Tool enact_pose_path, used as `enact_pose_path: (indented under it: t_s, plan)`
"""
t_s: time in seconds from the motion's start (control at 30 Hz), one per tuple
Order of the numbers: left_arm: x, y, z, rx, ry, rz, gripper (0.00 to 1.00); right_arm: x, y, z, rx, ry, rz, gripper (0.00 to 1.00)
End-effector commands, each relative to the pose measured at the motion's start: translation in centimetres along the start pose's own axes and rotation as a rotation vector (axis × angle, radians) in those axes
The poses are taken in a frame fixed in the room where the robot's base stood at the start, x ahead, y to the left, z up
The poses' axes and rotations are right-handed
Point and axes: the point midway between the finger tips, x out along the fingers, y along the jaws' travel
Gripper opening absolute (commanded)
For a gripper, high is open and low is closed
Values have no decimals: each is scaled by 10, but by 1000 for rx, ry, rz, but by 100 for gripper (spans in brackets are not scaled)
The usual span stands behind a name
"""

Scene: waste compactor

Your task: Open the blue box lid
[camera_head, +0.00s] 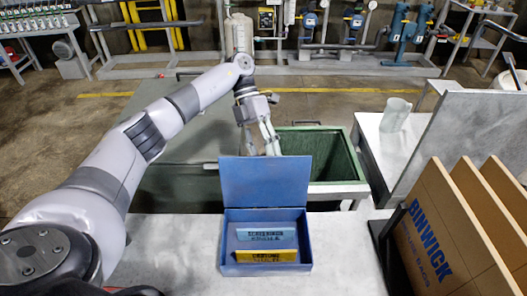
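The blue box (222,258) stands on the grey tabletop in front of me. Its lid (265,182) is raised and stands about upright at the back of the box. Inside lie a light-blue packet (267,237) and a yellow packet (266,256). My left gripper (262,150) points down at the top edge of the lid. Its fingertips are at or just behind that edge, so I cannot tell whether they touch it or how far apart they are. My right gripper is not in view.
A green open bin (345,158) stands behind the table. Brown BINWICK bag boxes (440,235) stand at the right. A clear pitcher (396,114) is on a side table (375,150) by a grey panel. The tabletop left of the blue box is clear.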

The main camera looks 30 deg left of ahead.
Motion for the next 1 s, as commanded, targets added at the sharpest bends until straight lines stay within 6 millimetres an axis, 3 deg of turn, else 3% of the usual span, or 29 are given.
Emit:
enact_pose_path:
  t_s: [0.37,0.7,1.0]
  plan:
    - [-55,-1,1,-4,-4,2,43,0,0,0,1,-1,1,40]
    - [-73,-1,1,-1,2,2,43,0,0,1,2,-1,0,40]
    - [-74,-1,1,-1,1,2,43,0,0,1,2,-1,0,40]
